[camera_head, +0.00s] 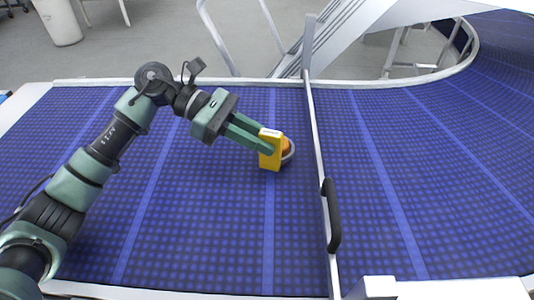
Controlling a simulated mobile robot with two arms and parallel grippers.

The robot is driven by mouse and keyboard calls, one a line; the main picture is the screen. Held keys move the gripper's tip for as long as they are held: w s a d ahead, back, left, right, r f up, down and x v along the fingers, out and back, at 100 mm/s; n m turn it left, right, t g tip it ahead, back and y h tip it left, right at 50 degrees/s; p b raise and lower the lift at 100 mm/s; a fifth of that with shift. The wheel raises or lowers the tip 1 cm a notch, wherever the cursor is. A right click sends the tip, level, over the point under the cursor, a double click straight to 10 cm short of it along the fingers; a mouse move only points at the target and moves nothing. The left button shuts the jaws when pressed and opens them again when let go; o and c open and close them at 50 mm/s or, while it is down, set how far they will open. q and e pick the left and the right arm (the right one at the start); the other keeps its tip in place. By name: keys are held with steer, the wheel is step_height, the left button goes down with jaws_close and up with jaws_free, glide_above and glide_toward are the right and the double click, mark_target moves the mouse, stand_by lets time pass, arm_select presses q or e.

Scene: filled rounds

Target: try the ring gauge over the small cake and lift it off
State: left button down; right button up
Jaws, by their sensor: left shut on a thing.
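My left gripper (264,146) is shut on the yellow block of what looks like the ring gauge (271,160), over the blue belt. A grey ring edge (291,155) shows just right of the yellow block. The small cake (287,146), an orange-brown round thing, shows inside that edge and is partly hidden by the block. The ring appears to be around or just above the cake; I cannot tell its height. My right gripper is not in view.
The blue belt (200,240) is clear around the gripper. A metal divider rail (316,130) with a black handle (332,215) stands close on the right, with more empty belt beyond it. A metal edge runs along the back.

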mark_target(265, 130)
arm_select(q)
steer(key=shift+w+d+r+p, duration=0.15)
steer(key=shift+r+p, duration=0.3)
steer(key=shift+r, duration=0.65)
steer(key=shift+d+r+p, duration=0.2)
steer(key=shift+r+p, duration=0.2)
steer(key=shift+r, duration=0.7)
steer(key=shift+r+p, duration=0.3)
steer(key=shift+r, duration=1.1)
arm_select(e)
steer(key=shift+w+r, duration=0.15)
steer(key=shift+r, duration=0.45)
